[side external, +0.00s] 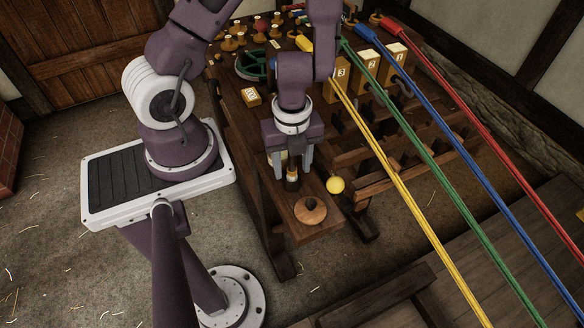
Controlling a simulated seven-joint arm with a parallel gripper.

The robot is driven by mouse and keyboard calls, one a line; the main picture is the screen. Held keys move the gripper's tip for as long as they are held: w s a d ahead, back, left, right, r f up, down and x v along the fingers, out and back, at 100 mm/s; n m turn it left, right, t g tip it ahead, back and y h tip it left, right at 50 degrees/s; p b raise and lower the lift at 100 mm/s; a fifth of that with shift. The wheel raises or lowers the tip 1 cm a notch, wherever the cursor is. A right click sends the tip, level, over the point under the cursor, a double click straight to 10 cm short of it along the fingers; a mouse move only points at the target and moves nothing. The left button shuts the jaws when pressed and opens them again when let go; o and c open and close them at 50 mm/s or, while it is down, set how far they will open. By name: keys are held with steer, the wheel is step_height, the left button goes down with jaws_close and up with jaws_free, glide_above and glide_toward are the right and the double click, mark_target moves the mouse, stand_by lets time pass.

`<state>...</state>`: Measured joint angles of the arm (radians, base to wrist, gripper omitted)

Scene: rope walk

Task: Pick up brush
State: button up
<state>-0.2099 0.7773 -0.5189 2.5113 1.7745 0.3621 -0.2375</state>
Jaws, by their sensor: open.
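My gripper (290,172) points down over the near end of the wooden bench, its two grey fingers apart. A small dark upright piece with a tan band (292,182) shows between and just below the fingertips. It may be the brush, but the fingers hide much of it and I cannot tell for sure. I cannot tell whether the fingers touch it. No other clear brush shows.
Yellow (400,190), green, blue and red ropes stretch across the right side. Numbered blocks (367,66) and a green wheel (252,66) stand farther back.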

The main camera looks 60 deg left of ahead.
steer(key=shift+c, duration=0.5)
jaws_close()
steer(key=shift+s+a+r, duration=0.1)
steer(key=shift+a+r, duration=0.05)
steer(key=shift+r, duration=0.35)
step_height(320, 180, up, 8)
steer(key=shift+f, duration=0.1)
steer(key=shift+r, duration=0.65)
